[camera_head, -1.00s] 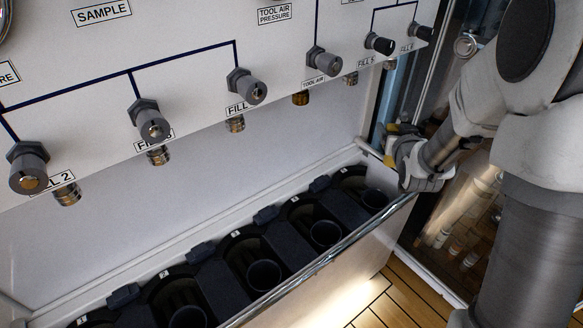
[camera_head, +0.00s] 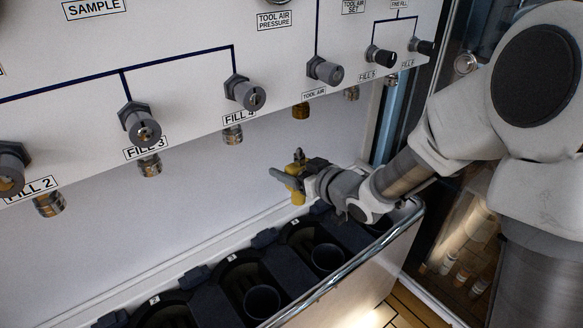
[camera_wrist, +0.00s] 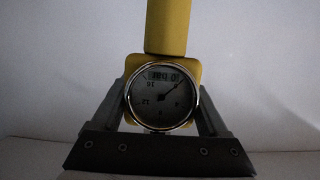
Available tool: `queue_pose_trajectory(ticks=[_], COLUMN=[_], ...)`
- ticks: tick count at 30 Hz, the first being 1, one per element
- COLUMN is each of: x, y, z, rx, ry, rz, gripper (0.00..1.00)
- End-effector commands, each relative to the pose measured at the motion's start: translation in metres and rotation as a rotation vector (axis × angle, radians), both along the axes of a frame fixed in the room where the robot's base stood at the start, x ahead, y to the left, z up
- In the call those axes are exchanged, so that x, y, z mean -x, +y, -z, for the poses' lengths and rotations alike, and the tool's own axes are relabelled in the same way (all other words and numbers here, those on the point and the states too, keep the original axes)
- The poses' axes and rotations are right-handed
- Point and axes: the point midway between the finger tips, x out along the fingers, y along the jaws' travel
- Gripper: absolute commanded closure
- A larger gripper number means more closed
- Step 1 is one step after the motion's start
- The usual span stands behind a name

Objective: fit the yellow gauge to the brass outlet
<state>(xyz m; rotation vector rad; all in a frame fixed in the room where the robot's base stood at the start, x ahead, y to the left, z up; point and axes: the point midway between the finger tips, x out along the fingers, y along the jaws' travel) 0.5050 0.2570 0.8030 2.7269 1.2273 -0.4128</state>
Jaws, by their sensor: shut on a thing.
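The yellow gauge (camera_wrist: 167,35) is held in my gripper (camera_wrist: 162,115), with its round dial facing the wrist camera and upside down in that view. A yellow cylinder extends upward from its body there. In the head view the gauge (camera_head: 294,178) and my gripper (camera_head: 297,172) are in front of the panel's lower white wall. The brass outlet (camera_head: 301,111) hangs under the panel's edge below the TOOL AIR label. The gauge is below it, with a clear gap between them. My fingers hide the sides of the gauge.
Steel-coloured outlets (camera_head: 233,134) hang along the same edge, with grey valve knobs (camera_head: 246,94) above. Below my gripper is a rack (camera_head: 205,290) of dark cup holders with a metal rail (camera_head: 350,262) in front. The wall between outlets and rack is clear.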

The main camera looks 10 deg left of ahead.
Motion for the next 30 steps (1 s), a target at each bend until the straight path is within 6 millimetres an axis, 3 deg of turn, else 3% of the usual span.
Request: queue_pose_trajectory(ticks=[11, 30], x=[0.0, 0.0], y=[-0.001, -0.001], z=[-0.008, -0.059], rx=[0.0, -0.002], ry=[-0.003, -0.003], rz=[0.003, 0.003], gripper=[1.0, 1.0])
